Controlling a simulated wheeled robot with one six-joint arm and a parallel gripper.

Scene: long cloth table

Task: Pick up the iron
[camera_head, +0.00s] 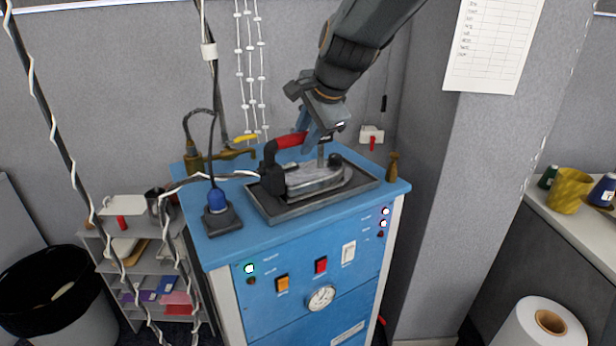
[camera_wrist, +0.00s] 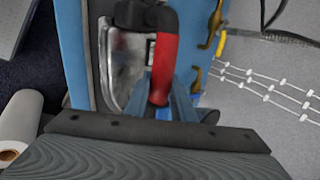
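The iron (camera_head: 318,178) has a silvery body, a black rear part and a red handle (camera_head: 291,140). It sits flat on a dark tray (camera_head: 279,214) on top of the blue cabinet (camera_head: 232,246). My gripper (camera_head: 319,140) reaches down from above at the handle's front end and hides part of it. In the wrist view the red handle (camera_wrist: 164,55) runs between the blue fingers of my gripper (camera_wrist: 163,100), with the silvery body (camera_wrist: 125,68) beside it. I cannot tell whether the fingers press on the handle.
A blue-knobbed device (camera_head: 217,203) stands left of the tray, with a hose and a white cord near the iron. A brass fitting (camera_head: 393,167) stands at the right edge. A grey pillar (camera_head: 440,180) rises close on the right. Beaded cords hang behind.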

